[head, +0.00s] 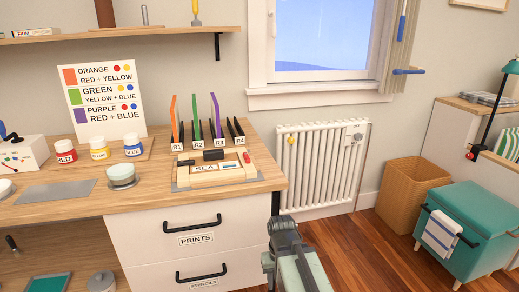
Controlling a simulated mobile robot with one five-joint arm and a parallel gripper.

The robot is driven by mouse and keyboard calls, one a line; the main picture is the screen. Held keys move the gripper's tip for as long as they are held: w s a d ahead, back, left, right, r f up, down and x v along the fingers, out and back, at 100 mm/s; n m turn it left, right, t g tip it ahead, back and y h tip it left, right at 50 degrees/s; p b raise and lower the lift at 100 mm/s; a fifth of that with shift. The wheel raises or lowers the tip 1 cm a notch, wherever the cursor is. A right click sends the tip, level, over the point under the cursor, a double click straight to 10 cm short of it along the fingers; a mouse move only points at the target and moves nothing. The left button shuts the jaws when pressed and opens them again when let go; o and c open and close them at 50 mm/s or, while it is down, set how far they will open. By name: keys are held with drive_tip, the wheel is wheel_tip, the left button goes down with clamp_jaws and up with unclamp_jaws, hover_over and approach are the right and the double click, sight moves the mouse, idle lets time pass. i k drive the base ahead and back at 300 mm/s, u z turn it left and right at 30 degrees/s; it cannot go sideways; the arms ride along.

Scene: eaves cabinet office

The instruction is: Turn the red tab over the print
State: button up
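The print lettered "SEA" (207,168) lies in a pale wooden frame (217,184) on the desk's right part. A small red tab (246,158) shows at the frame's right side, beside the print and not over it. A dark block (213,155) sits at the frame's back edge. My grey-green arm rises from the bottom edge, with my gripper (283,224) at its upper end. It is in front of the drawers' right edge, apart from the print and the tab. Its fingers are too unclear to tell open from shut.
A rack (184,147) labelled R1 to R4 holds coloured upright pieces behind the print. Red (66,158), yellow (99,154) and blue (133,151) paint jars stand left. A radiator (318,165), bin (411,193) and teal chest (465,225) are right. Wooden floor is open between.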

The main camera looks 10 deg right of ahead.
sight(245, 156)
drive_tip(key=z, duration=0.75)
drive_tip(key=k, duration=1.1)
drive_tip(key=u, duration=1.7)
drive_tip(key=i, duration=1)
drive_tip(key=z, duration=0.05)
